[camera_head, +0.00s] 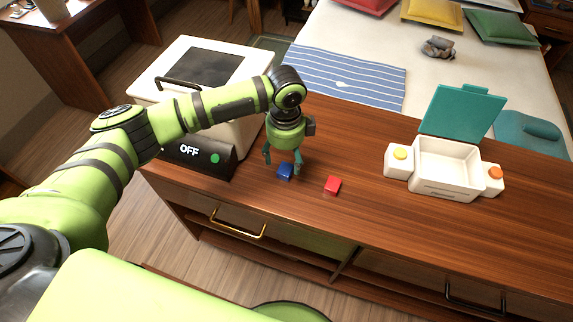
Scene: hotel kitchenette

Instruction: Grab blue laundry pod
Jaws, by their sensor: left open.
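A small blue laundry pod (285,172) lies on the wooden counter. My left gripper (282,172) points down right over it, open, with one finger to the left of the pod and the other to its right. I cannot tell whether the fingers touch the pod or how far above the counter the tips are. A red pod (332,186) lies on the counter a little to the right, apart from the gripper. My right gripper does not show.
A white washer-like box (245,72) with an "OFF" panel (203,156) stands left of the gripper. A white bin (442,168) with a raised teal lid (462,112) stands to the right. The counter (365,150) between is clear. A bed lies behind.

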